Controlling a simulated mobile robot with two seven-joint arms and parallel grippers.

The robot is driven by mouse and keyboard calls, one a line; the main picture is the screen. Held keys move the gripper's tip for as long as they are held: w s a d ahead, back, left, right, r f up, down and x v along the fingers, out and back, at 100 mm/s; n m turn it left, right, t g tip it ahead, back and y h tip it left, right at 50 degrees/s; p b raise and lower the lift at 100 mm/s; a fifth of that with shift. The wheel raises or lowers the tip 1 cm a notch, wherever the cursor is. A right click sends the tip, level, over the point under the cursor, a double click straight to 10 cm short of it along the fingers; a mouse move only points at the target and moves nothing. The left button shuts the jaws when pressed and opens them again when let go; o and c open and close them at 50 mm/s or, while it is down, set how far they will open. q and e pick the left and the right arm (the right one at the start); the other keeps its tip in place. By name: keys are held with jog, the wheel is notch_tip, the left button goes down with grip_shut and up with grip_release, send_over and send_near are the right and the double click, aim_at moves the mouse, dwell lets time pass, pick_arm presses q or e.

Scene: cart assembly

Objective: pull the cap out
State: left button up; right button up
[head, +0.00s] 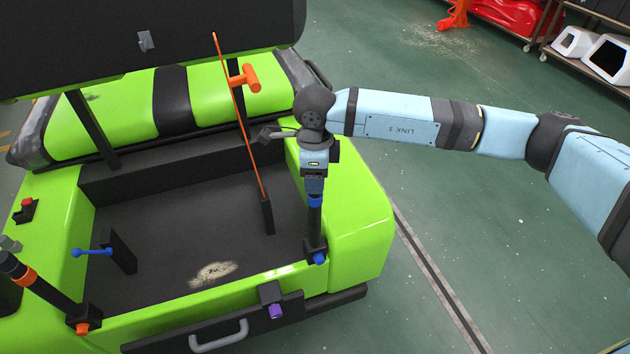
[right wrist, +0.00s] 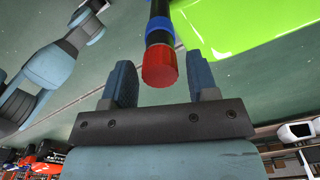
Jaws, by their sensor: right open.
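A red cap (right wrist: 160,68) sits on the end of a black post with a blue band (right wrist: 158,30). In the right wrist view, it is between the two blue fingers of my right gripper (right wrist: 161,82), with gaps on both sides. In the head view, my right gripper (head: 314,184) points down at the top of this blue-banded post (head: 315,222), at the cart's front right corner. The gripper hides the cap there. The jaws are open. My left gripper is not in view.
The green cart (head: 355,225) has a black tray floor (head: 180,225). A thin orange rod (head: 240,115) with an orange handle stands left of my right arm. An orange-banded post (head: 45,290) leans at the left. Open green floor lies to the right.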

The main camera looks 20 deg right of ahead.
jog(key=c, duration=0.8)
jog(key=shift+r, duration=0.35)
jog(key=shift+r+p, duration=1)
jog(key=shift+r, duration=1.5)
